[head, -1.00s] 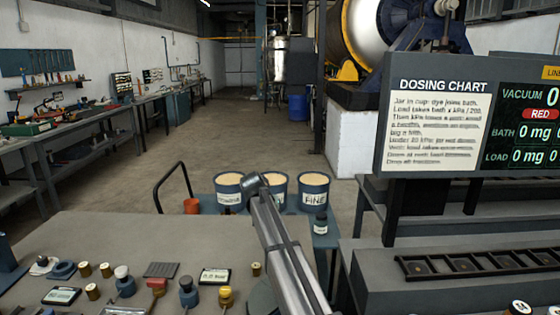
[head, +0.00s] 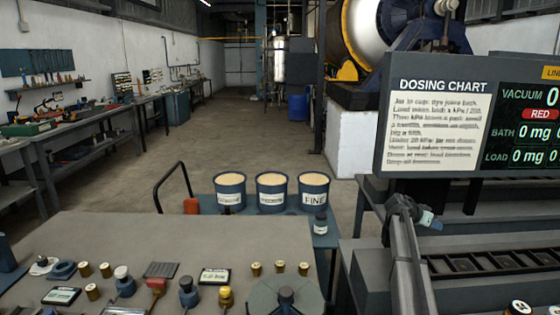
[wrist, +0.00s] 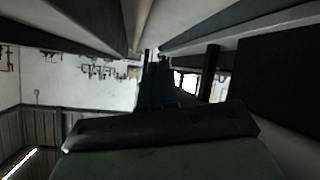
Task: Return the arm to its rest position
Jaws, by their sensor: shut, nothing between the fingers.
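My gripper (wrist: 156,75) shows in the wrist view as dark blue fingers close together beyond a broad dark bar. The fingers are shut with nothing between them. In the head view my arm rises from the bottom edge at the right, in front of the sign's lower edge and the grey bench. The fingers cannot be made out clearly in the head view. No marked rest place shows in either view.
The dosing chart sign (head: 438,125) stands close behind my arm. A black slotted rack (head: 490,262) lies on the right bench. Three buckets, one marked FINE (head: 314,194), stand behind the near table (head: 130,240). Jars and spools crowd that table's front.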

